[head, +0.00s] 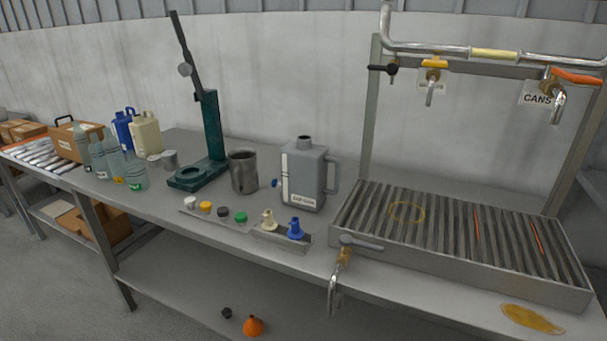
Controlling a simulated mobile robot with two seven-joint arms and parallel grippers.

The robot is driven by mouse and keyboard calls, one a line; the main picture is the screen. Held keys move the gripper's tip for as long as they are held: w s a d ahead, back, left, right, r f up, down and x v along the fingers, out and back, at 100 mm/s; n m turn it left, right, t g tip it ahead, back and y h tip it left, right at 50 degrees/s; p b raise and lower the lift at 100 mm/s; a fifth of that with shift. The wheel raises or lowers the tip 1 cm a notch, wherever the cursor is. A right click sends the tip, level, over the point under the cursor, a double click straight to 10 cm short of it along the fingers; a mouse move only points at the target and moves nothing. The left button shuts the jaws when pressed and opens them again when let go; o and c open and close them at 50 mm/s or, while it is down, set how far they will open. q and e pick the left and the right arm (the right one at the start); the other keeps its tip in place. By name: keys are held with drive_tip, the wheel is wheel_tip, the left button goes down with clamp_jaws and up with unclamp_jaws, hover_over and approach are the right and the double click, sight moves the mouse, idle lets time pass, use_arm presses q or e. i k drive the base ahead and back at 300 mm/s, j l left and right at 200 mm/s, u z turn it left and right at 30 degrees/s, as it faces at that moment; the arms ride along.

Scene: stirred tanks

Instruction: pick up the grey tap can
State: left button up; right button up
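The grey can (310,176) stands upright on the workbench, left of the slatted drain tray. It has a handle on its right side, a short dark neck on top and a pale label low on its front. A white strip runs up its left edge, and a small blue part (275,183) sticks out low on its left. Nothing is touching its handle. Neither of my grippers is in view.
A dark metal cup (243,172) and green press stand (211,140) are left of the can. Caps, a small tray (281,241) with two spigots, and a bench-edge tap (340,265) are in front. The slatted drain tray (460,264) lies right, under pipe taps.

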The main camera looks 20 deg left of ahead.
sight(302, 185)
drive_tip(key=k+j, duration=0.15)
drive_tip(key=k+j+u, duration=0.1)
drive_tip(key=u, duration=0.25)
drive_tip(key=j+u, duration=0.2)
drive_tip(key=u, duration=0.15)
